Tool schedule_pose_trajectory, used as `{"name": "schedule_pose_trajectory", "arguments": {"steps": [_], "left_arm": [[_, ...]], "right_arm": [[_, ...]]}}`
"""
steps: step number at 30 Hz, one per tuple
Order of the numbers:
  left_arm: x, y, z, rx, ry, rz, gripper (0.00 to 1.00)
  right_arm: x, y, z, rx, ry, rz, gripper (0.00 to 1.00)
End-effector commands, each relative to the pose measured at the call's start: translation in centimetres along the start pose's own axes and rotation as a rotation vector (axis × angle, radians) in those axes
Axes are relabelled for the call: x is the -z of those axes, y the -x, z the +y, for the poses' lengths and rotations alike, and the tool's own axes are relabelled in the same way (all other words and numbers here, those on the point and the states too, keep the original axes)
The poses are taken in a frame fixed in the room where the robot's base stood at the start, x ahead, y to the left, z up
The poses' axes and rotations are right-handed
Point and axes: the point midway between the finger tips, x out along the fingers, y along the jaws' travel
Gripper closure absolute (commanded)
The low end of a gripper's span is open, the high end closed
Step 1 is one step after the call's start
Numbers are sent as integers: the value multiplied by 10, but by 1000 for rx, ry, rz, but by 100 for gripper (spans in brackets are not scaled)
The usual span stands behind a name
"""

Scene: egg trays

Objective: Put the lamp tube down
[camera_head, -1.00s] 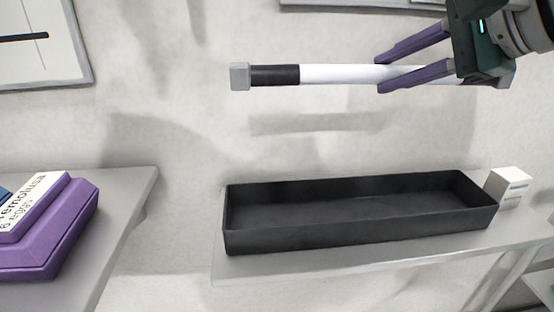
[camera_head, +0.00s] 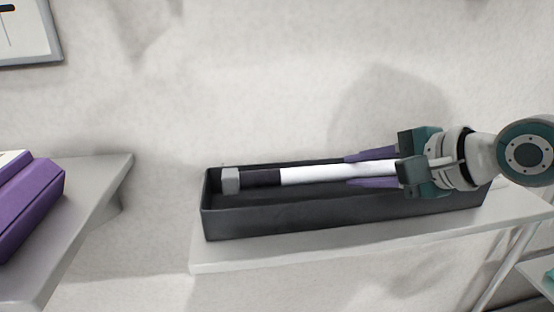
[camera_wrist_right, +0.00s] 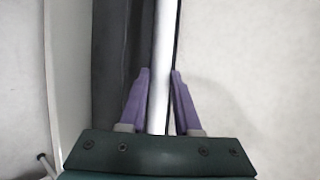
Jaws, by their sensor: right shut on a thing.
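The lamp tube (camera_head: 325,174) is white with a black band and a grey square end cap at its left end. It lies lengthwise over the opening of the black tray (camera_head: 300,225), roughly level, with its left end inside the rim outline. I cannot tell whether it touches the tray floor. My right gripper (camera_head: 350,168) is shut on the tube near its right part, its purple fingers on either side. In the right wrist view the tube (camera_wrist_right: 162,60) runs between the fingers (camera_wrist_right: 160,75), above the dark tray (camera_wrist_right: 120,60). My left gripper is not in view.
The tray stands on a light grey shelf (camera_head: 240,262) against a pale wall. At the left, purple egg boxes (camera_head: 35,205) sit on another grey surface (camera_head: 100,180). A framed picture (camera_head: 58,45) hangs at upper left.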

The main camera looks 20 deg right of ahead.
Motion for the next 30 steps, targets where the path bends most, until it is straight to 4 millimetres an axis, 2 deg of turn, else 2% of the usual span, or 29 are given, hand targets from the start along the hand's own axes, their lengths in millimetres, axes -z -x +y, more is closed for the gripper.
{"name": "schedule_pose_trajectory", "arguments": {"steps": [22, 23, 26, 30], "left_arm": [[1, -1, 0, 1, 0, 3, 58], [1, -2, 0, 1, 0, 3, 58], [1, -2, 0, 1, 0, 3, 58], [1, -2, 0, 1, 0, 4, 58]], "right_arm": [[3, -6, 10, 0, -1, 0, 100], [3, -6, 11, -2, -1, 1, 66], [3, -6, 11, -4, -1, 1, 56], [3, -6, 12, -6, -1, 1, 56]]}}
